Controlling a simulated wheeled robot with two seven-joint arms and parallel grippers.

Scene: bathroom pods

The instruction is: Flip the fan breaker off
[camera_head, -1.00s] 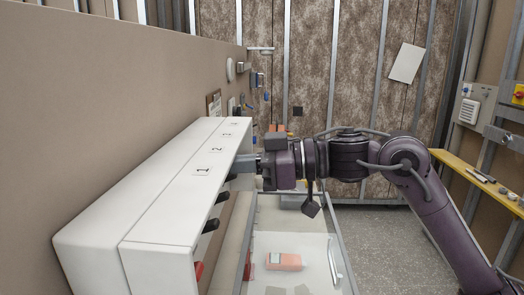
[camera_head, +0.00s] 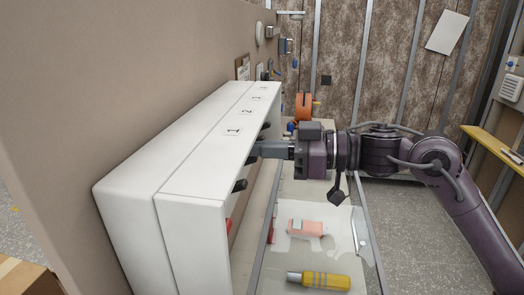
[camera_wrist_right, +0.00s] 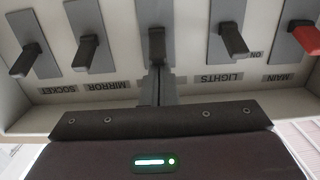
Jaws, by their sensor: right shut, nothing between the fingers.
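The white breaker box (camera_head: 180,195) is on the wall at the left of the head view. In the wrist view its switches show upside down: a red MAIN lever (camera_wrist_right: 304,37) and dark levers over the LIGHTS (camera_wrist_right: 222,78), MIRROR (camera_wrist_right: 104,88) and SOCKET (camera_wrist_right: 57,90) labels. The middle switch (camera_wrist_right: 157,45) sits between LIGHTS and MIRROR; my gripper covers its label, so I cannot read it as the fan. My right gripper (camera_wrist_right: 156,85) is shut and empty, its fingers at that switch's near edge; contact is unclear. My left gripper is out of view.
A glass-like table (camera_head: 340,235) below holds a pinkish box (camera_head: 306,228) and a yellow-handled tool (camera_head: 325,280). An orange item (camera_head: 304,106) is behind my right wrist. A yellow shelf (camera_head: 495,145) is at the right. Grey floor is open between.

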